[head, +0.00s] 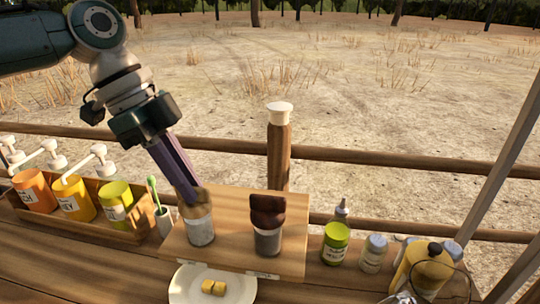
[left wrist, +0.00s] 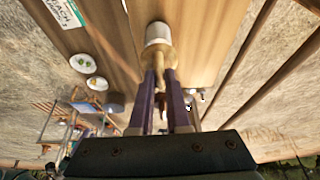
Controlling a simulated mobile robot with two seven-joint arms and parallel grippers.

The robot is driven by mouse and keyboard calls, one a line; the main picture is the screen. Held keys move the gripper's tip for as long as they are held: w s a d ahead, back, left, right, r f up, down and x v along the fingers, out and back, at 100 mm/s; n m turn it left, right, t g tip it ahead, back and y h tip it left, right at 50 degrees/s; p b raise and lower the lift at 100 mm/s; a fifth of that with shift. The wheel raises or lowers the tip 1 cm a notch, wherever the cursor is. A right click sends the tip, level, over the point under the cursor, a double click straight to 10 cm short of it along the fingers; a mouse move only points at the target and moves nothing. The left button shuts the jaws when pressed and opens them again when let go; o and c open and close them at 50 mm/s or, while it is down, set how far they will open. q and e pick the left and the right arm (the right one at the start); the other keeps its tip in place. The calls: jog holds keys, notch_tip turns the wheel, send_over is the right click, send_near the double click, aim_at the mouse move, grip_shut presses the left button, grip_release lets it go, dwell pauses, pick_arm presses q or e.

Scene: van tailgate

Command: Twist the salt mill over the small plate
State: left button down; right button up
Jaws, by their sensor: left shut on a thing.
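The salt mill, which I take to be the pale-bodied mill with a wooden top (head: 201,230), stands upright on a wooden board. My left gripper (head: 192,192) reaches down from the upper left and is shut on its top. In the left wrist view the fingers (left wrist: 162,78) close on the mill's narrow top, with its pale body (left wrist: 158,34) beyond. My right gripper is not in view.
A dark-topped mill (head: 268,228) stands to the right on the same board (head: 235,215). A crate of pump bottles (head: 90,225) is at left, with a cup holding a green brush (head: 164,218). A wooden rail (head: 340,155) runs behind.

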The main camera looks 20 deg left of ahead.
pick_arm(q)
jog(key=shift+w+m+g+b, duration=0.1)
jog(key=shift+m+g+b, duration=0.3)
jog(key=shift+m+b, duration=0.55)
jog(key=shift+m, duration=0.35)
jog(key=c, duration=0.9)
grip_release()
jog(key=shift+s+a+r+b, duration=0.15)
jog(key=shift+a+r+b, duration=0.65)
jog(key=shift+a, duration=1.5)
jog(key=shift+s+a+r+b, duration=0.15)
jog(key=shift+a+r+b, duration=0.65)
jog(key=shift+a, duration=1.55)
jog(key=shift+s+a+r+b, duration=0.15)
jog(key=shift+a+r+b, duration=0.65)
jog(key=shift+a, duration=1.5)
